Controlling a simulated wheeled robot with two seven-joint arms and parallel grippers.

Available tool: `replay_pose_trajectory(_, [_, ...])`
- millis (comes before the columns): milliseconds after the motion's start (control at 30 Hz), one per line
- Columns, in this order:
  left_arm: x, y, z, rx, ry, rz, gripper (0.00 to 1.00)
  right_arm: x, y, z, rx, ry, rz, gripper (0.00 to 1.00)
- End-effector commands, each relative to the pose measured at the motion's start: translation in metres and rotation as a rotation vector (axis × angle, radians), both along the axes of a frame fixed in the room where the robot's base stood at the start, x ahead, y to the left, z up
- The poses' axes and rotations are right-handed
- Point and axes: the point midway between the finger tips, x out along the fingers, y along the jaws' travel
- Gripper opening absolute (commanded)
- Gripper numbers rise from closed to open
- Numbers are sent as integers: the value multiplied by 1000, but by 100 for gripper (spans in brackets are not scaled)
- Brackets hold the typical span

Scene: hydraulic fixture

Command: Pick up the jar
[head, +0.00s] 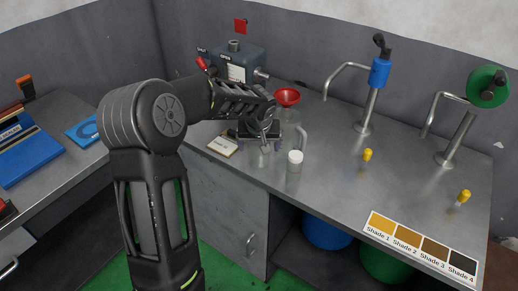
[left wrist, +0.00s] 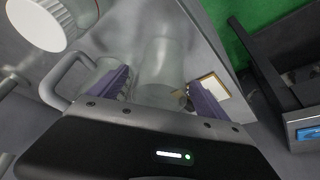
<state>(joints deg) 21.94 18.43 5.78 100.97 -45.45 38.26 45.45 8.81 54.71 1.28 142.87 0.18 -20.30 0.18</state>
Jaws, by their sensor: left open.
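A clear, empty-looking jar (left wrist: 160,62) stands between the two purple fingers of my left gripper (left wrist: 157,88) in the left wrist view. The fingers are apart, with one on each side of it. In the head view my left gripper (head: 262,142) is over the front of the steel bench, and it hides much of the clear jar. A second clear jar with a white lid (head: 295,157) stands upright just right of the gripper; its lid also shows at the upper left of the wrist view (left wrist: 38,22). My right gripper is not in view.
A red funnel (head: 287,97) and a clear jug with a handle (head: 301,136) are close behind the gripper. A small label card (head: 222,146) lies to its left. Metal taps, yellow caps (head: 367,154) and a shade chart (head: 420,243) are to the right. The bench middle is mostly clear.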

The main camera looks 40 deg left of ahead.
Motion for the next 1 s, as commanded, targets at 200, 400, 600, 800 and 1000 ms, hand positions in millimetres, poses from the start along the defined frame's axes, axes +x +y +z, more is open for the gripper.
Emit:
replay_pose_trajectory(200, [10,8,-26,-1,3,0,88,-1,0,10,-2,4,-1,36])
replay_pose_trajectory(400, [12,9,-29,-1,-1,0,88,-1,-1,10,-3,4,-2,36])
replay_pose_trajectory(600, [11,9,-29,-1,-1,0,88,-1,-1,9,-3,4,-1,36])
replay_pose_trajectory(800, [11,8,-29,0,0,0,88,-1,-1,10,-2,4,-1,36])
replay_pose_trajectory(1000, [11,8,-29,0,0,0,75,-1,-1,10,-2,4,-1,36])
